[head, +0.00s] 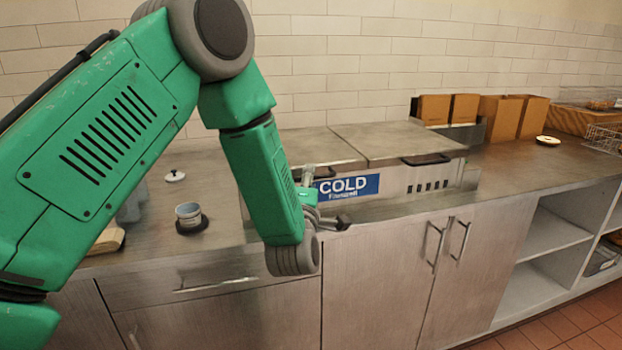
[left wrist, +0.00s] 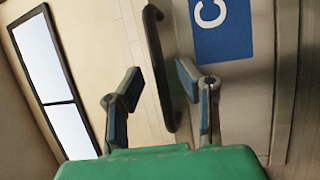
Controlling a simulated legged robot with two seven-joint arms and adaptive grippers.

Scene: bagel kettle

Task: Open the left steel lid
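The left steel lid (head: 312,147) lies flat and closed on the cold unit, beside the right steel lid (head: 385,142). My left gripper (head: 325,195) is at the front of the unit, by the blue COLD sign (head: 350,186). In the left wrist view its two fingers (left wrist: 156,83) are spread apart, one on each side of the handle, with gaps. My right gripper is not in view.
A small blue-grey cup (head: 189,213) on a dark coaster and a white lid with a knob (head: 175,177) stand on the counter at left. Brown boxes (head: 500,117) stand at the back right. Counter right of the unit is partly clear.

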